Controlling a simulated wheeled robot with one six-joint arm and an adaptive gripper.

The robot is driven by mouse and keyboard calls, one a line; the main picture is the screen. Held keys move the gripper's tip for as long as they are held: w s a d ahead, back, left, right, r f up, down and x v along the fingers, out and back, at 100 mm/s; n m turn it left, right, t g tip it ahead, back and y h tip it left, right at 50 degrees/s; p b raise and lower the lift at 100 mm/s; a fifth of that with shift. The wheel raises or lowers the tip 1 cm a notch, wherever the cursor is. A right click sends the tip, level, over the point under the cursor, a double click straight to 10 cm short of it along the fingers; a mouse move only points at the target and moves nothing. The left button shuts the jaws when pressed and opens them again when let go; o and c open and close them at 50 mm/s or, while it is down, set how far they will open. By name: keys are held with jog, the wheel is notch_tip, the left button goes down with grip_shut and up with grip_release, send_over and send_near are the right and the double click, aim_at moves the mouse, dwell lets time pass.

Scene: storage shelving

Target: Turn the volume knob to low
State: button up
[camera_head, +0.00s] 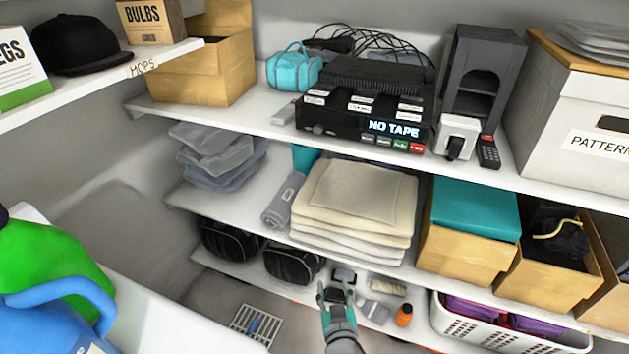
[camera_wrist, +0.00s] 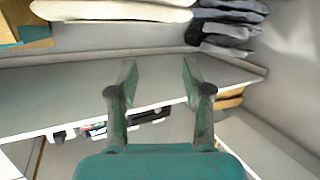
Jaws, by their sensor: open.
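A black tape deck (camera_head: 350,125) stands on the upper shelf in the head view. Its lit display (camera_head: 393,128) reads "NO TAPE", with green and red buttons below it. A small round dark knob (camera_head: 318,129) shows at the left of its front; its setting is too small to read. My gripper (camera_head: 336,288) is low in the head view, well below the deck and apart from it. In the wrist view my gripper (camera_wrist: 158,75) has its two fingers spread, with nothing between them.
Folded cream cloths (camera_head: 355,205) lie on the shelf between my gripper and the deck. An orange bottle (camera_head: 404,315) is near my gripper.

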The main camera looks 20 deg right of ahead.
jog(key=w+a+r+m+h, duration=0.2)
jog(key=w+r+m+h, duration=0.2)
jog(key=w+r, duration=0.85)
jog(key=m+h, duration=0.4)
send_near(317, 131)
jog(key=x, duration=0.8)
grip_shut()
